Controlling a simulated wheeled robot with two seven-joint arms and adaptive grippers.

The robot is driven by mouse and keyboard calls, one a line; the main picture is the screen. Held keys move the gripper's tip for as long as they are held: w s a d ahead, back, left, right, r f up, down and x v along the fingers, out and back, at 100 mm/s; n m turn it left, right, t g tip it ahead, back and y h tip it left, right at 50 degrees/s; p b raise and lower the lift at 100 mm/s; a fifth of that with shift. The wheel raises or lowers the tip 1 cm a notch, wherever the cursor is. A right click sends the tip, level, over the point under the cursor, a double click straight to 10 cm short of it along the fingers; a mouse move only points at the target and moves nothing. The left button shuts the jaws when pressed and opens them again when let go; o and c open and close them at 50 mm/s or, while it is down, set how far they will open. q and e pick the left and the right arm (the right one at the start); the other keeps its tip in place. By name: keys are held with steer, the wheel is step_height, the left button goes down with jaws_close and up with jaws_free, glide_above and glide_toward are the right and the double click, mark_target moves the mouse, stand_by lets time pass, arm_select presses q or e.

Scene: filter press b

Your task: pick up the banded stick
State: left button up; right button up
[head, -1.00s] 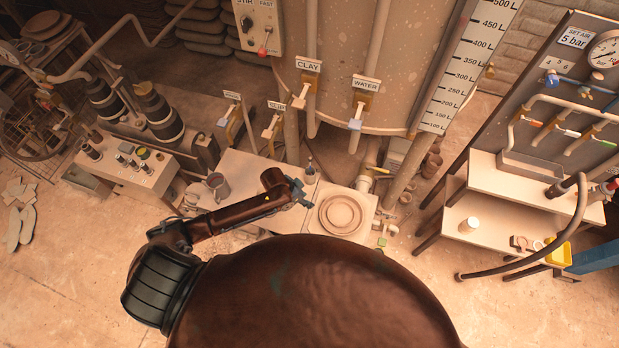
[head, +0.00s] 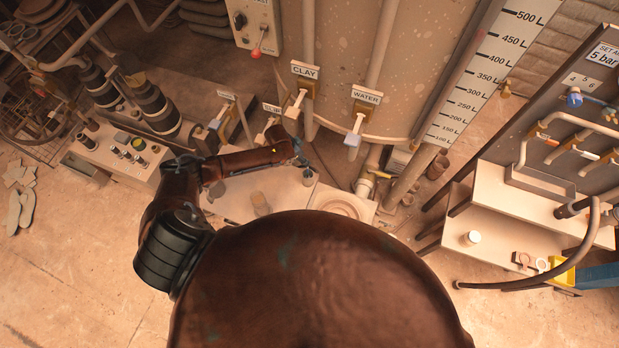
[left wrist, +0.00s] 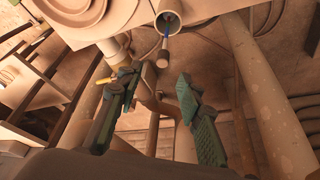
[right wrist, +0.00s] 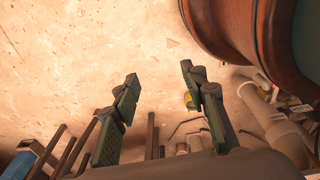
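A thin stick with a blue band and a brownish end (left wrist: 162,58) leans out of a small round pot (left wrist: 171,28) in the left wrist view. I take it as the banded stick. In the head view the pot (head: 308,177) is small, and the stick is hard to make out. My left gripper (head: 297,152) is beside and beyond the pot there. In the left wrist view my left gripper (left wrist: 155,78) is open and empty, with the stick's end in front of and between its fingers. My right gripper (right wrist: 159,74) is open and empty over the floor, out of the head view.
A round plate (head: 342,207) sits on the bench right of the pot. Clay (head: 305,70) and water (head: 366,97) valve handles hang from the tank behind. A control box (head: 125,155) stands left. A shelf table (head: 520,195) with a hose stands right.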

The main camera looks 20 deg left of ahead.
arm_select(q)
steer(key=x, duration=0.4)
steer(key=shift+w+a+f, duration=0.1)
steer(key=shift+a+f, duration=0.05)
steer(key=shift+f, duration=0.3)
steer(key=shift+w+f, duration=0.1)
steer(key=shift+f, duration=0.25)
steer(key=c, duration=0.8)
jaws_close()
arm_select(e)
steer(key=shift+s+d+r, duration=0.2)
steer(key=shift+s, duration=0.4)
steer(key=shift+d, duration=0.15)
